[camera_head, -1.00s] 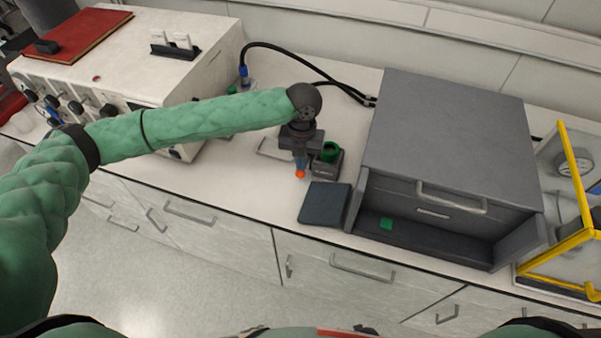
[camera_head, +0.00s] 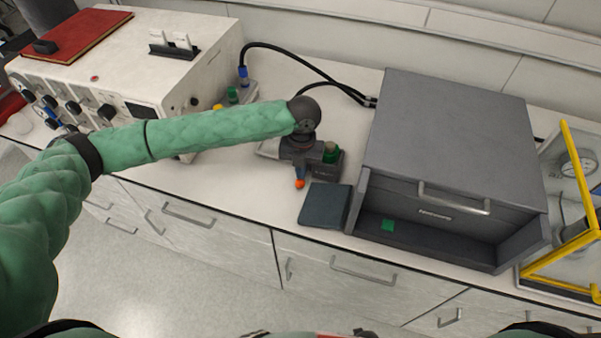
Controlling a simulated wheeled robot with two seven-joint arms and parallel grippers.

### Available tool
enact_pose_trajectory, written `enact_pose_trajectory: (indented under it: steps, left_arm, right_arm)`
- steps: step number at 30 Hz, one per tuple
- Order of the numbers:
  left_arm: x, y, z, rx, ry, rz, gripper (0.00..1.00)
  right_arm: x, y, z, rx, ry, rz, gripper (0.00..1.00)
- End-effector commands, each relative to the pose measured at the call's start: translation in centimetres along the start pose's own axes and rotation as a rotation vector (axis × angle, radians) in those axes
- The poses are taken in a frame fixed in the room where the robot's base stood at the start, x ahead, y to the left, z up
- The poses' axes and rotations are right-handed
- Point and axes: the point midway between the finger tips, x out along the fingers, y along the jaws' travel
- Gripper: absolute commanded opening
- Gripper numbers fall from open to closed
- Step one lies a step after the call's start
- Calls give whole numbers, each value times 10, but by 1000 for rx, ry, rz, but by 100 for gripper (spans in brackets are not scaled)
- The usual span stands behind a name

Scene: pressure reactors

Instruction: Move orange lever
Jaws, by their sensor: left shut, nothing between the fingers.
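The orange lever tip (camera_head: 300,184) shows just below my left gripper (camera_head: 299,168), in front of a small dark block with a green cap (camera_head: 331,153). My left arm comes in from the left in green padding, and its wrist hangs over the bench beside that block. The left gripper is shut with nothing held, close to the orange tip. I cannot tell whether it touches the tip. The wrist hides much of what lies behind. My right gripper is not in view.
A grey cabinet (camera_head: 452,130) with an open lower bay holds a green piece (camera_head: 387,225). A dark flat pad (camera_head: 325,204) lies beside it. A white instrument (camera_head: 120,70) stands at left, a yellow-framed case (camera_head: 562,262) at right. Black hoses (camera_head: 300,62) run behind.

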Motion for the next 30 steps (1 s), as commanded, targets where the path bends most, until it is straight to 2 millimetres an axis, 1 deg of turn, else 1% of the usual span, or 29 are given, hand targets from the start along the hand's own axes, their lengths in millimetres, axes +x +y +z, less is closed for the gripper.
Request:
enact_pose_trajectory:
  steps: [5,8,12,14,23,27,30]
  left_arm:
    - [-3,0,2,0,-1,0,0]
    - [-8,0,10,-1,-2,0,0]
    - [-14,0,25,-1,-1,0,0]
    - [-15,0,28,0,0,0,0]
    - [-15,0,29,1,0,0,0]
    - [-15,0,29,1,0,0,0]
    - [-26,0,30,1,-3,-1,0]
  right_arm:
    - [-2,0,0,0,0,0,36]
    - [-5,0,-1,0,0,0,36]
    - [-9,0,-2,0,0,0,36]
    - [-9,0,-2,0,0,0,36]
    - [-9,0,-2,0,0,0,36]
    - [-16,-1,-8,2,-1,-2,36]
    - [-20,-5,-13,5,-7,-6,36]
